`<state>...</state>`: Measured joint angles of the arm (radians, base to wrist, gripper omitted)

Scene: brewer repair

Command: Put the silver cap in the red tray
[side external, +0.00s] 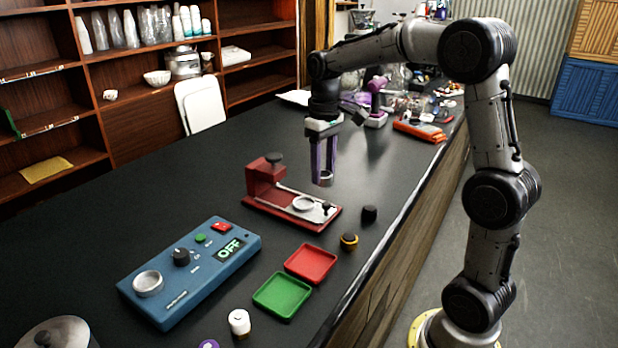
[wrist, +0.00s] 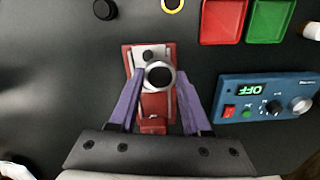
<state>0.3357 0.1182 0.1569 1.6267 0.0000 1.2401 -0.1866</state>
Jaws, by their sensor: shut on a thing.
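The silver cap (side external: 326,178) is a short ring-like metal piece between the purple fingertips of my gripper (side external: 322,175). My gripper points down and is shut on it, above the red device and clear of the table. In the wrist view the cap (wrist: 160,64) shows its dark round opening between the fingertips (wrist: 158,78). The red tray (side external: 310,263) lies empty on the table, nearer the side camera than my gripper. It also shows at the top of the wrist view (wrist: 222,20).
The red device (side external: 264,180) with a silver plate stands below my gripper. A green tray (side external: 282,295) adjoins the red tray. A blue control box (side external: 190,270) reading OFF is left of them. A black knob (side external: 369,214) and a yellow-ringed knob (side external: 348,241) stand near the table edge.

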